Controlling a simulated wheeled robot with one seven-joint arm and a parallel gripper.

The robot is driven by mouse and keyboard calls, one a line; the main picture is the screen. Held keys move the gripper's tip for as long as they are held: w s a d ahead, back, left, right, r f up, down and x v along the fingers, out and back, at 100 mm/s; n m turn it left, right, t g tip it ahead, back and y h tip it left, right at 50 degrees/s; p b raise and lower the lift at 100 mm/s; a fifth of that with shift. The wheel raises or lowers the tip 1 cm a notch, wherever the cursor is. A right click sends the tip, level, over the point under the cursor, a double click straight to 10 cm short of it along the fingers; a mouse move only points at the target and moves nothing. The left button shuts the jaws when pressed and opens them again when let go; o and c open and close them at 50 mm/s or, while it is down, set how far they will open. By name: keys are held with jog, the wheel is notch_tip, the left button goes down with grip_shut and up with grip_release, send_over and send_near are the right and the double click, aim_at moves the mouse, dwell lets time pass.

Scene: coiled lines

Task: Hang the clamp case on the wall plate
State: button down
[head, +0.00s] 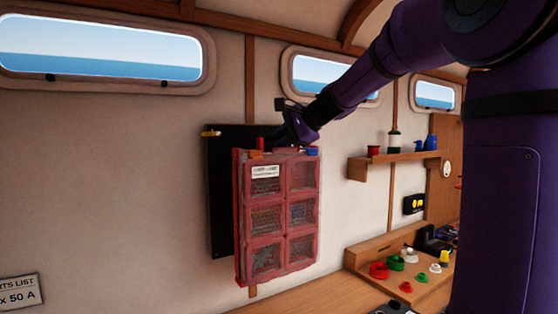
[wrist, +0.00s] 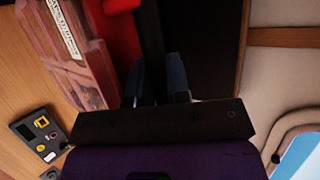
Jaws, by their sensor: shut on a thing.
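The clamp case (head: 277,205) is a red, translucent case with several windowed compartments and a white label near its top. It hangs upright in front of the black wall plate (head: 220,190), covering most of it. My gripper (head: 298,138) is at the case's top edge, right of its middle, and shut on the case. In the wrist view my gripper's fingers (wrist: 158,78) point at the dark plate, with the red case (wrist: 75,50) at left. Whether the case touches the plate is hidden.
A wooden shelf (head: 362,168) with a bottle and cups is right of the case. Below right, a wooden bench unit (head: 375,260) carries several coloured round parts. A small black panel with yellow knobs (head: 413,204) is on the wall. The wall left of the plate is clear.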

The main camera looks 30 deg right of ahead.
jog(key=shift+r, duration=0.45)
jog(key=shift+w, duration=4.9)
jog(key=shift+w+d, duration=0.1)
jog(key=shift+w, duration=1.05)
